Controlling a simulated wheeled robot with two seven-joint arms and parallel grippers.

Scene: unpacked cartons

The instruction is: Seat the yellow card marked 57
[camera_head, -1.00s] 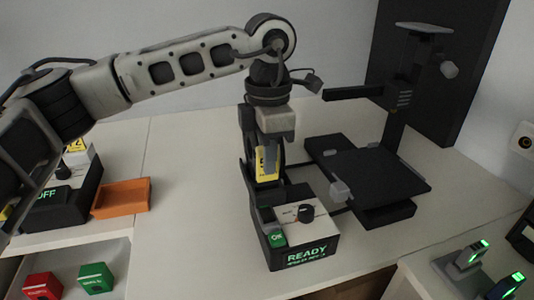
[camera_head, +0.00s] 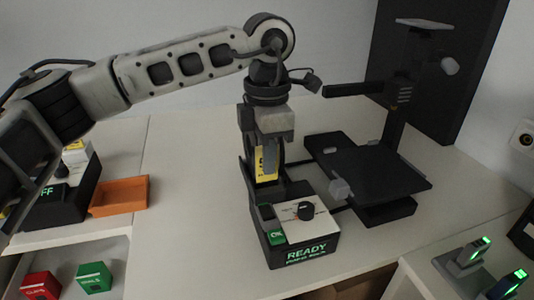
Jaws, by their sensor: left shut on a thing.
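The yellow card (camera_head: 266,164) stands upright between the fingers of my left gripper (camera_head: 269,160). The fingers are shut on it and cover part of its face, so its number cannot be read. The card is above the back of a black device (camera_head: 307,247) whose front shows a green READY sign. Whether the card's lower edge is in the device cannot be told. My right gripper is not in view.
A black stand with a flat plate (camera_head: 376,174) is close at the right of the device. An orange tray (camera_head: 119,196), another black device (camera_head: 62,202) and red and green blocks (camera_head: 94,278) are at left. Small lit devices (camera_head: 462,262) stand at lower right.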

